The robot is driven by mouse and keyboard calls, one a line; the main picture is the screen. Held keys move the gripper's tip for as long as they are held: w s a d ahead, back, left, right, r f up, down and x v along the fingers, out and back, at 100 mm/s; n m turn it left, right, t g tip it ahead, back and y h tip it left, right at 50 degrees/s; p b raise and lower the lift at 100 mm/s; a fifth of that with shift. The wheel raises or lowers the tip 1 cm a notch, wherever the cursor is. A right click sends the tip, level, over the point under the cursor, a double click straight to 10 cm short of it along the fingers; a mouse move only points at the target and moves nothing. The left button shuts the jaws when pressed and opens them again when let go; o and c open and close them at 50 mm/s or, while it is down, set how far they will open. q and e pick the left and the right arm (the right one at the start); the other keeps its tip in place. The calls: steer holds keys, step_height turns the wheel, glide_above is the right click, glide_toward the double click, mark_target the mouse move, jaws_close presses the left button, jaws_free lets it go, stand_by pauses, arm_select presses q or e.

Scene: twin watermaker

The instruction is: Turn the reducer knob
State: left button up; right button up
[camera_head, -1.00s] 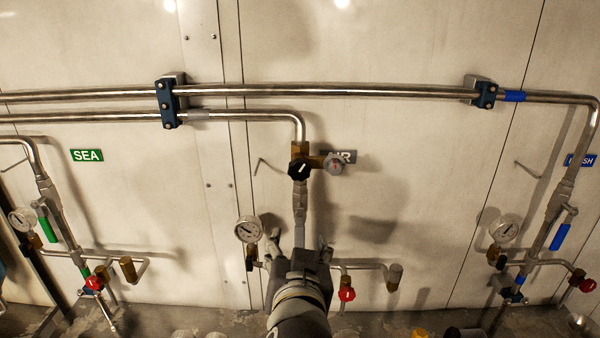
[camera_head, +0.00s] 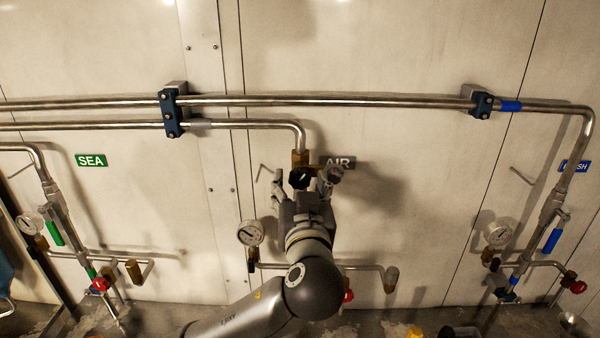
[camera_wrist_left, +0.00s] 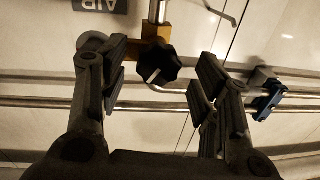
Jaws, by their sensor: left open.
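The reducer knob (camera_head: 300,178) is black and lobed with a pale mark. It sits on a brass fitting (camera_head: 300,158) at the lower end of the bent middle pipe, left of the AIR sign (camera_head: 341,162). My left gripper (camera_head: 302,187) is open just below the knob in the head view, a finger to each side. In the left wrist view, the knob (camera_wrist_left: 158,64) shows between the two spread fingers, with visible gaps on both sides. The pipe below the knob is hidden by my gripper. My right gripper is not in view.
A small round gauge (camera_head: 331,174) sits right beside the knob, close to my right-hand finger. A larger gauge (camera_head: 250,233) is lower left. A red valve knob (camera_head: 348,295) is partly behind my arm. Horizontal pipes (camera_head: 330,101) run above; the wall between has free room.

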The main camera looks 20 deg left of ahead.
arm_select(q)
steer(key=shift+x, duration=0.85)
steer(key=shift+c, duration=0.3)
steer(key=c, duration=1)
steer(key=shift+f, duration=0.1)
